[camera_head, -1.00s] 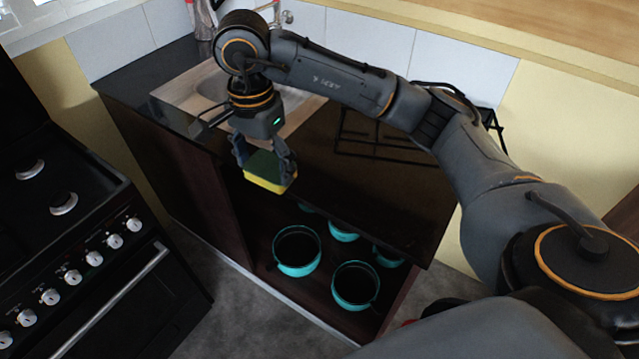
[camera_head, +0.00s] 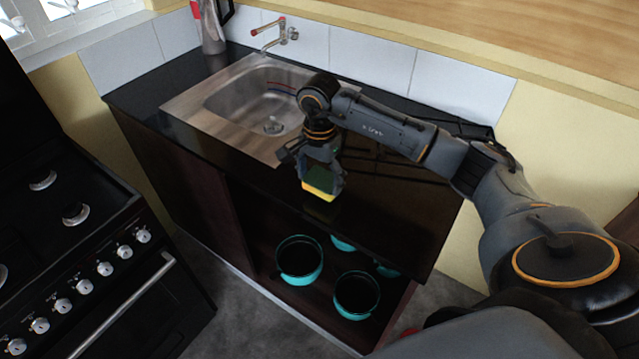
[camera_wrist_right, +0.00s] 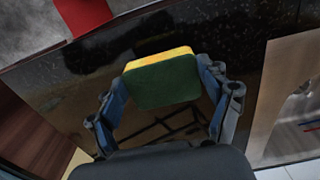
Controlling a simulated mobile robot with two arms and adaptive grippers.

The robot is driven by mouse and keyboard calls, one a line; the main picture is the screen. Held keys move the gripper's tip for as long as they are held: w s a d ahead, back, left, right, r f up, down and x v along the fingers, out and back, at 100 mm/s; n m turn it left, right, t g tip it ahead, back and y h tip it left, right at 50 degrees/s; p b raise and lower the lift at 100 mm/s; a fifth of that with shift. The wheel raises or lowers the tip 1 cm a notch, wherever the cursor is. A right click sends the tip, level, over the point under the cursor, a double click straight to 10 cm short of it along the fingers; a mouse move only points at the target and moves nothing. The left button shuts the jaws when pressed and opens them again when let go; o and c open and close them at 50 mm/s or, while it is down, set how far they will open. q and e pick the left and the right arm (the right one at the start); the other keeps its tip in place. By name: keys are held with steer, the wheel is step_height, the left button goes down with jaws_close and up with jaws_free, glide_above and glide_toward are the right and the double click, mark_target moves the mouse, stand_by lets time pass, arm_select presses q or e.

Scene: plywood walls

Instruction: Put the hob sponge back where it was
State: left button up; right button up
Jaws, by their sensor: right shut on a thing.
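The hob sponge (camera_head: 319,182) is a block with a green side and a yellow side. My right gripper (camera_head: 322,178) is shut on it and holds it by the front edge of the dark countertop (camera_head: 222,143). In the right wrist view the sponge (camera_wrist_right: 163,82) sits between the two fingers of the gripper (camera_wrist_right: 165,95), green face toward the camera. I cannot tell whether the sponge touches the counter. A black hob grate (camera_head: 400,160) lies on the counter, partly behind my right arm. My left gripper is not in view.
A steel sink (camera_head: 222,97) with a wall tap (camera_head: 275,35) lies left of the gripper. A kettle-like vessel (camera_head: 211,30) stands behind it. Teal pots (camera_head: 299,261) fill the open shelf below. A black stove (camera_head: 75,240) stands at left.

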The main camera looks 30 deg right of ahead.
mark_target(320, 182)
step_height(320, 182, down, 2)
steer(key=shift+f+p, duration=0.1)
steer(key=shift+p, duration=0.65)
steer(key=shift+f, duration=0.35)
steer(key=shift+f, duration=0.1)
steer(key=shift+f, duration=0.15)
steer(key=o, duration=1.2)
